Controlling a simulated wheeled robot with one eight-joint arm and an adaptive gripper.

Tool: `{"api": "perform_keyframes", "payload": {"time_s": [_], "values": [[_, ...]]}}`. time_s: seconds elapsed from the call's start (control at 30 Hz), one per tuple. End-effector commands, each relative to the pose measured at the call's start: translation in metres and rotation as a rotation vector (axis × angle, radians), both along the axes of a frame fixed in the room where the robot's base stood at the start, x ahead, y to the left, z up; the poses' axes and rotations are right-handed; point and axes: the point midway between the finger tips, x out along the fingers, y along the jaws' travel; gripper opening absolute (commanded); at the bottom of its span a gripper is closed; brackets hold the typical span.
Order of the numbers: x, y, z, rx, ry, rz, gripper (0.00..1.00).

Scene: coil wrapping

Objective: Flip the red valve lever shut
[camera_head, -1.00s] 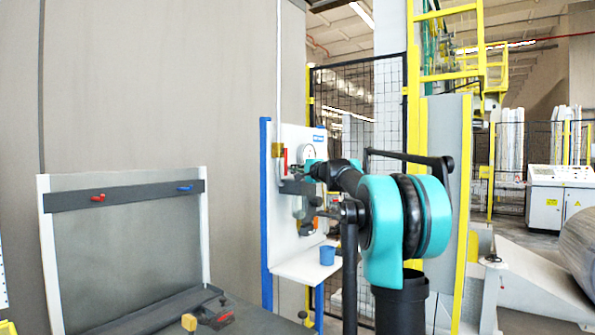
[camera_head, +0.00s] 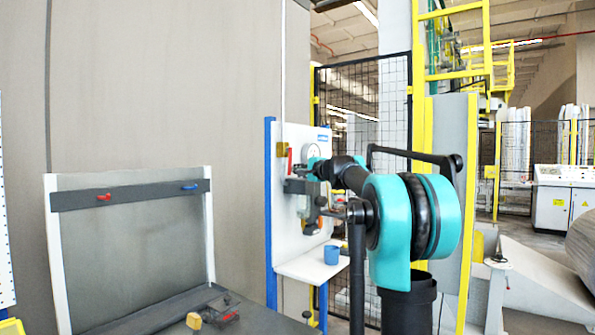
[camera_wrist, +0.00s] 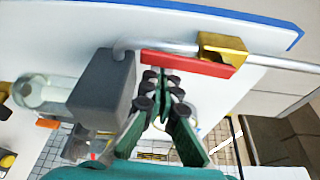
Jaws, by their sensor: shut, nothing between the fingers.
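The red valve lever (camera_head: 290,160) is upright on the white panel (camera_head: 285,220), beside a brass valve body (camera_head: 282,149) on a thin vertical pipe. In the wrist view the red lever (camera_wrist: 185,64) runs roughly along the pipe, starting by the brass body (camera_wrist: 222,48). My gripper (camera_wrist: 164,78) is shut and empty. Its green fingers with black pads end close to the lever's near edge; I cannot tell whether they touch it. In the head view my fingers are not clear near the panel.
A grey block (camera_wrist: 103,88) sits left of my fingers, where the pipe ends. A round gauge (camera_head: 313,150) is on the panel. A blue cup (camera_head: 331,255) stands on the shelf below. A grey workbench (camera_head: 150,318) with a back board is at the left.

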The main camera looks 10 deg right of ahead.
Motion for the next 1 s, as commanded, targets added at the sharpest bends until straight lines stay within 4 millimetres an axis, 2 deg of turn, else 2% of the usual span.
{"api": "perform_keyframes", "payload": {"time_s": [0.47, 1.0], "values": [[-0.02, 0.019, 0.003, 0.263, 0.264, 0.0, 0.0], [-0.042, 0.042, 0.022, 0.626, 0.629, 0.0, 0.0]]}}
